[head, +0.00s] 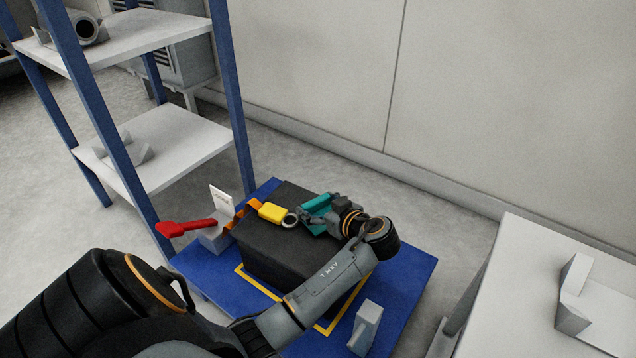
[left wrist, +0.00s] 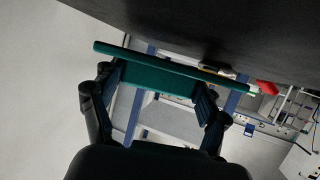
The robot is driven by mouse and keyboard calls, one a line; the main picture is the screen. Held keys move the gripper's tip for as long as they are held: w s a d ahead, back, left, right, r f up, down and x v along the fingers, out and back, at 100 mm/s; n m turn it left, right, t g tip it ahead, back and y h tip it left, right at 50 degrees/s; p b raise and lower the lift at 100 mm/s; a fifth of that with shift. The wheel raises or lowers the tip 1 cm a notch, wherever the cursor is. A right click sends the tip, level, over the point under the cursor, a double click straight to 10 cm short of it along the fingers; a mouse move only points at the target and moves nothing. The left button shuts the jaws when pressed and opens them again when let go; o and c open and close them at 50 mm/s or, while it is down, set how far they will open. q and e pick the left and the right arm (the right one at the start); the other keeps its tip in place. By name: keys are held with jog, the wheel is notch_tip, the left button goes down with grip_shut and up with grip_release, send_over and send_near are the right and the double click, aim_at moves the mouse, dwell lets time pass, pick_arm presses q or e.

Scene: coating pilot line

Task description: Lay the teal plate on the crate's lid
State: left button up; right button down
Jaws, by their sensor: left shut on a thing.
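The teal plate (head: 317,203) is at the far right part of the black crate's lid (head: 290,204). In the left wrist view the plate (left wrist: 158,78) spans between the two fingers. My left gripper (head: 318,218) is shut on it, with the arm reaching over the crate from the front. In the left wrist view the gripper (left wrist: 160,88) has one finger at each side of the plate, and a dark surface, seemingly the crate, fills the top. I cannot tell whether the plate touches the lid. My arm hides part of the crate. My right gripper is not in view.
A yellow padlock-like thing (head: 271,212) with a grey ring sits on the lid beside the plate. A red-handled thing (head: 186,227) and a white card (head: 221,201) stand left of the crate. The blue platform (head: 407,262) carries the crate. A shelf (head: 170,150) is left, a white table (head: 540,260) right.

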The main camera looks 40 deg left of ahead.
pick_arm(q)
jog(key=shift+s+f, duration=0.1)
jog(key=shift+f, duration=0.25)
jog(key=o, duration=1)
jog(key=shift+o, duration=0.7)
jog(key=shift+f, duration=0.15)
